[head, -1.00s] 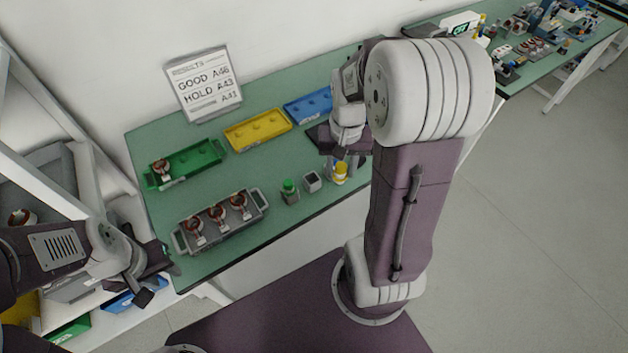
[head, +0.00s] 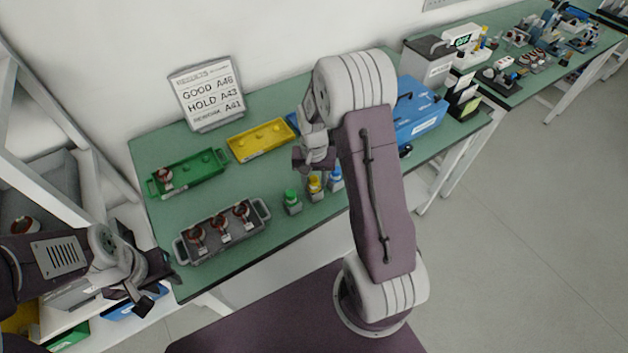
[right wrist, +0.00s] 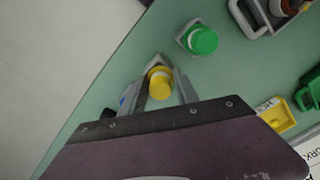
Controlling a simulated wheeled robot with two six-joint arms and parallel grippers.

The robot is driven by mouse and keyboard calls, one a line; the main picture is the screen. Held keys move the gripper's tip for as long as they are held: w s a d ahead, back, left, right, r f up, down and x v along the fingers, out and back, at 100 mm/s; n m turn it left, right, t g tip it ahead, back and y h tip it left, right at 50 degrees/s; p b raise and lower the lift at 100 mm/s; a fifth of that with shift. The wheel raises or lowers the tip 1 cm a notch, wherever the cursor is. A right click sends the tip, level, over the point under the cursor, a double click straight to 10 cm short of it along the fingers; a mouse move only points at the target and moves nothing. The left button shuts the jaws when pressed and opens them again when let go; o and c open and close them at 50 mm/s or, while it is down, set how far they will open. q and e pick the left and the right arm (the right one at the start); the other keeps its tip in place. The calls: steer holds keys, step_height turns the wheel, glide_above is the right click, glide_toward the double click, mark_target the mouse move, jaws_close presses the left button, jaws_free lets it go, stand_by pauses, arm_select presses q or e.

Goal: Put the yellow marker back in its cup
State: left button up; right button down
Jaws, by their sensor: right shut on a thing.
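The yellow marker (head: 314,184) is upright at the middle grey cup (head: 317,196), between the green marker (head: 291,196) and the blue marker (head: 335,174), each in its own cup. In the right wrist view the yellow marker's cap (right wrist: 161,84) is between my fingers, with the cup's grey edge just behind it. My right gripper (head: 316,171) is shut on the yellow marker from above. I cannot tell how deep the marker sits in the cup. My left gripper (head: 157,290) is open and empty at the table's left front corner.
A grey tray (head: 222,231) with copper-wound parts stands left of the cups. Green (head: 190,177) and yellow (head: 262,139) trays lie behind, before a sign (head: 206,95). A blue case (head: 418,112) is at right. The green-capped marker (right wrist: 202,40) is close beside my right gripper.

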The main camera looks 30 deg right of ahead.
steer(key=shift+s, duration=0.1)
steer(key=shift+f, duration=0.4)
steer(key=c, duration=0.9)
jaws_free()
step_height(320, 180, up, 13)
steer(key=s+a+f+n, duration=0.1)
steer(key=s+a+n, duration=0.1)
steer(key=s, duration=0.2)
steer(key=s+a+f+n, duration=0.1)
steer(key=s+a+f, duration=0.1)
steer(key=s+a, duration=0.1)
steer(key=s+a+f+n+t+p, duration=0.1)
steer(key=s+a+n, duration=0.1)
steer(key=s, duration=0.3)
steer(key=shift+s+a+f+n, duration=0.2)
steer(key=shift+f+n, duration=0.1)
steer(key=shift+f, duration=0.05)
